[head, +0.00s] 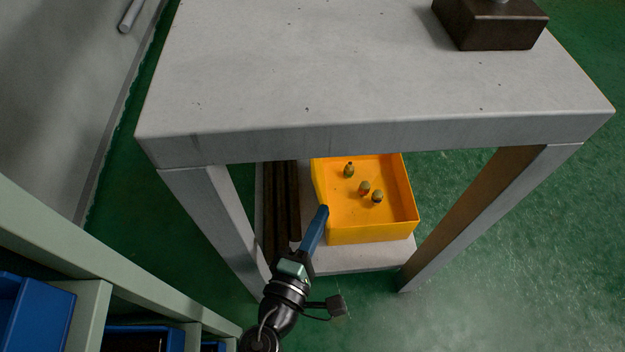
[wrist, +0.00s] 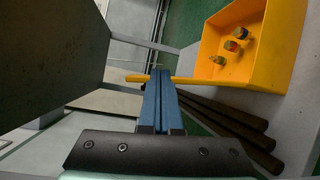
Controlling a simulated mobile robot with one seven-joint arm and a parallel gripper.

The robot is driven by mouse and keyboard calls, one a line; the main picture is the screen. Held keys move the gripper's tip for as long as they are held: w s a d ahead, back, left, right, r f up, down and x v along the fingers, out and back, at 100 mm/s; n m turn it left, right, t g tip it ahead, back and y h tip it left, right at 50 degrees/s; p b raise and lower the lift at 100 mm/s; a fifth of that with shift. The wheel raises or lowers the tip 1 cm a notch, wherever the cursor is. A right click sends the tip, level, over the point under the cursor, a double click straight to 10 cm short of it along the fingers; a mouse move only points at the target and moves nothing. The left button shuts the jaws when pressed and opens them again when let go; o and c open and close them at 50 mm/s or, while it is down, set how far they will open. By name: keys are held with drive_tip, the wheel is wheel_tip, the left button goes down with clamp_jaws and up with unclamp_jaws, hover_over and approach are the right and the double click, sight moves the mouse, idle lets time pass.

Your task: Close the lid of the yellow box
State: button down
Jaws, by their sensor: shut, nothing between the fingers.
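In the wrist view the box (wrist: 272,45) is at upper right. A thin yellow strip (wrist: 205,81), apparently the lid seen nearly edge-on, runs left from the box and passes by my fingertips. My gripper (head: 323,211) is shut and empty at the box's left side; its blue fingers also show in the wrist view (wrist: 160,76). I cannot tell whether the fingertips touch the strip.
The grey tabletop (head: 350,70) overhangs the box, and table legs (head: 213,215) stand on both sides. Dark brown bars (head: 281,205) lie left of the box. A shelf rack with blue bins (head: 30,310) is at lower left. Green floor (head: 500,230) is clear at right.

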drive_tip(key=a+r+n+t+y+b, duration=0.2)
drive_tip(key=a+t+y, duration=0.1)
drive_tip(key=a, duration=0.2)
drive_tip(key=x, duration=1)
drive_tip(key=shift+a+b, duration=0.2)
drive_tip(key=shift+b, duration=0.25)
drive_tip(key=shift+d, duration=0.1)
